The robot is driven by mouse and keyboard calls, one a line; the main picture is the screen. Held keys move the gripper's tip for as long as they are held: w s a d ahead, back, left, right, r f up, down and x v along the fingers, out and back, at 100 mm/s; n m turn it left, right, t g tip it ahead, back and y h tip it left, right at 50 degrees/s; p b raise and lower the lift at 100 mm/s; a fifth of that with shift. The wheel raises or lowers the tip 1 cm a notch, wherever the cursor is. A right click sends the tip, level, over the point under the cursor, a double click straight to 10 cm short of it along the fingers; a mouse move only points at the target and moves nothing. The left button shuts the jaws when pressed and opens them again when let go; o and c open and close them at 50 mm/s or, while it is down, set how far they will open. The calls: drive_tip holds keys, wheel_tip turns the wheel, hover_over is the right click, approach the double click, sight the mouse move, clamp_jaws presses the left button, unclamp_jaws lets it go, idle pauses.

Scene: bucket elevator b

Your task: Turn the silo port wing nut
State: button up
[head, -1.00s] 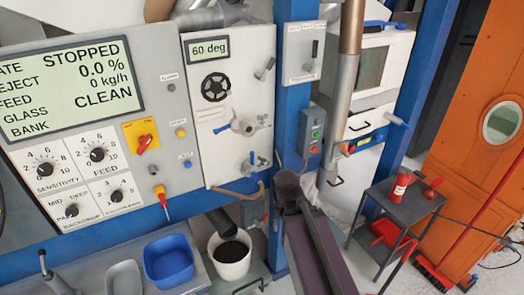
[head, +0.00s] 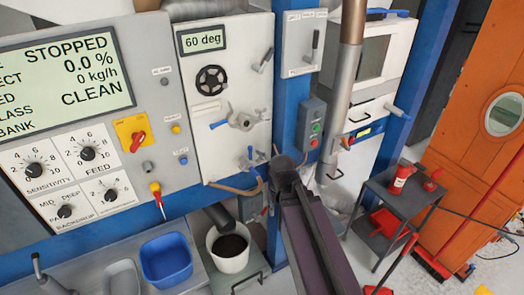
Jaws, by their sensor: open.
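The white panel marked "60 deg" (head: 250,85) stands left of the blue post and carries several fittings. A metal fitting with a wing-like shape and a blue lever (head: 238,121) sits at its middle. A smaller metal fitting with a blue handle (head: 251,158) sits lower down. I cannot tell for sure which of these, if any, is the silo port wing nut. My gripper (head: 288,155) is at the far end of my dark arm, in front of the blue post. Its thin fingers look spread and empty, to the right of the lower fitting and apart from the panel fittings as far as I can see.
A control panel with a display (head: 65,75) and knobs is at left. A blue bin (head: 166,260) and a white bucket (head: 231,262) stand below. A metal pipe (head: 345,90) rises right of the post. A dark cart (head: 400,207) with red items stands at right.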

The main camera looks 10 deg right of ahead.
drive_tip(key=w+r+n+t+y+p, duration=0.1)
drive_tip(key=w+r+n+p, duration=0.45)
drive_tip(key=w, duration=0.55)
drive_tip(key=n+t+y+p, duration=0.2)
drive_tip(key=n+p, duration=0.2)
drive_tip(key=p, duration=0.3)
approach(261, 152)
wheel_tip(261, 152, up, 4)
drive_tip(key=d, duration=0.1)
drive_tip(key=shift+s+d, duration=0.25)
drive_tip(key=shift+f, duration=0.2)
drive_tip(key=b+x, duration=1.2)
drive_tip(key=x, duration=0.1)
drive_tip(key=shift+a+f+b, duration=0.2)
drive_tip(key=shift+b, duration=0.1)
drive_tip(key=shift+c, duration=0.2)
clamp_jaws()
